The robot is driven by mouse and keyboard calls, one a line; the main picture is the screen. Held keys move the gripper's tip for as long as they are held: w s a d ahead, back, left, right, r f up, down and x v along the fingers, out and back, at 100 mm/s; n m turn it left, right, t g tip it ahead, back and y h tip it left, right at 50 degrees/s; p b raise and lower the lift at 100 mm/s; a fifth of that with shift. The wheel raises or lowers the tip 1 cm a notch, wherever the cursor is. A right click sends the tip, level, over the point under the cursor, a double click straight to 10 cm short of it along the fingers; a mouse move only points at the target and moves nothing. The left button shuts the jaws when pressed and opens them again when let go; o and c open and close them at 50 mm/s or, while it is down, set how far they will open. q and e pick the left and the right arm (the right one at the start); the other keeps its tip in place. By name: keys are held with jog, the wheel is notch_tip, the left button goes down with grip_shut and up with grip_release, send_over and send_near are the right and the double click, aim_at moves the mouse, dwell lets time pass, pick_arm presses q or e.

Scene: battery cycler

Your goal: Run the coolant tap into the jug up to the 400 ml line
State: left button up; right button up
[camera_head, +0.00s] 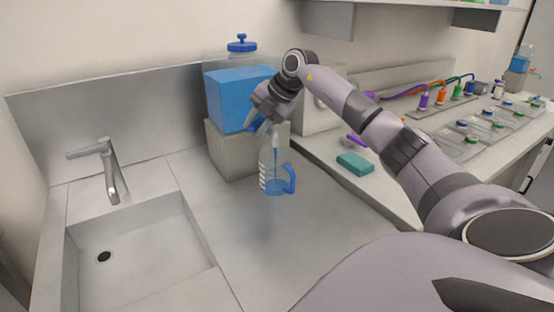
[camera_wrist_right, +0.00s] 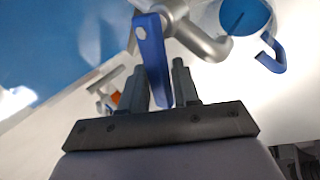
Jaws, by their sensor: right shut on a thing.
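The coolant tank (camera_head: 232,98) is a clear box of blue liquid with a blue cap, raised on a grey block (camera_head: 228,152). My right gripper (camera_head: 262,120) is at its front and shut on the blue tap lever (camera_wrist_right: 151,48), which stands between the fingers in the wrist view. The metal tap (camera_wrist_right: 207,46) curves behind the lever. The clear jug (camera_head: 266,160), with white marks and a blue handle (camera_head: 290,179), stands upright below. A blue stream (camera_head: 275,160) runs into it, with blue liquid low inside. I cannot read the marks. My left gripper is out of view.
A steel sink (camera_head: 125,262) with a faucet (camera_head: 110,172) is at the left. The steel counter (camera_head: 230,225) between sink and jug is clear. To the right, a white bench holds a teal block (camera_head: 355,163), coloured cables and battery trays (camera_head: 490,122).

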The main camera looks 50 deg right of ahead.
jog(key=shift+s+d+n+y, duration=0.25)
jog(key=shift+s+n+y, duration=0.15)
jog(key=shift+n, duration=0.4)
jog(key=n, duration=0.1)
jog(key=n+g+y, duration=0.1)
jog(key=s+n, duration=0.1)
jog(key=shift+d, duration=0.25)
jog(key=shift+f, duration=0.2)
dwell(6.5)
